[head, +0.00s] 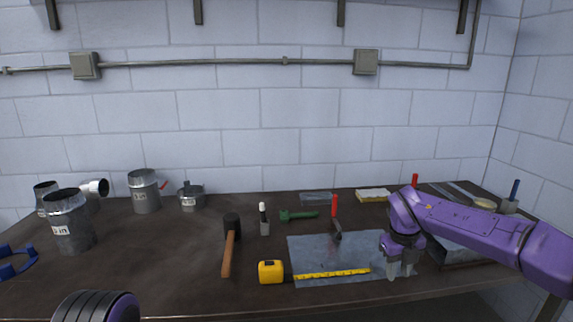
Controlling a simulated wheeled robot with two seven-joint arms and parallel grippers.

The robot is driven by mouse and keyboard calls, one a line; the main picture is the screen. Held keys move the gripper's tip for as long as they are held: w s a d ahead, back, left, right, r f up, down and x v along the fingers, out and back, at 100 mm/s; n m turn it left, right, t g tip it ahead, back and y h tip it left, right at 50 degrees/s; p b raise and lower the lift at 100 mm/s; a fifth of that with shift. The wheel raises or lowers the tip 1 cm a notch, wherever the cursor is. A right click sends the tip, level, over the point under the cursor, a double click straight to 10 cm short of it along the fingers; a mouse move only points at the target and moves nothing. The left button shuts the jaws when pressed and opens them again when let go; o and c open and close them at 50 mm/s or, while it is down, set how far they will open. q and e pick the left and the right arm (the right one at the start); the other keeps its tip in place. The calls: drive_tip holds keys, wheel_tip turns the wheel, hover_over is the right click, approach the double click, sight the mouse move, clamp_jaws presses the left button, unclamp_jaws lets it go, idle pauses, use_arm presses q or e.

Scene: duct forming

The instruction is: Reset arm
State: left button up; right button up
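My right gripper (401,268) hangs from the purple arm at the right of the head view, pointing down above the right part of a grey metal sheet (310,247). A small gap shows between its fingers and nothing is visible in it. Whether the fingertips touch the sheet is hard to tell.
A yellow tape measure (271,272) lies extended along the sheet's front. A mallet (228,250), green tool (299,215) and red-handled tool (335,212) lie mid-bench. Metal duct pieces (70,222) stand left. A wall (245,110) closes the back.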

drive_tip(key=s+a+f+n+t+h, duration=0.1)
drive_tip(key=s+f+n+t+h, duration=0.3)
drive_tip(key=f+n, duration=0.55)
drive_tip(key=s+f+n+t+h, duration=0.2)
drive_tip(key=s+f+n, duration=0.4)
drive_tip(key=f, duration=0.6)
drive_tip(key=s+d+f+n+g+y, duration=0.1)
drive_tip(key=s+f+n, duration=0.2)
drive_tip(key=s, duration=0.7)
drive_tip(key=s+d+f+n+g+y, duration=0.1)
drive_tip(key=s+f+n, duration=0.3)
drive_tip(key=s, duration=0.6)
drive_tip(key=s+d+f+n+g+y, duration=0.1)
drive_tip(key=s+f+n, duration=0.2)
drive_tip(key=s, duration=0.7)
drive_tip(key=shift+s+f+n+g+y+b, duration=0.2)
drive_tip(key=shift+n+g+y+b, duration=0.15)
drive_tip(key=shift+n, duration=0.7)
drive_tip(key=shift+w, duration=0.1)
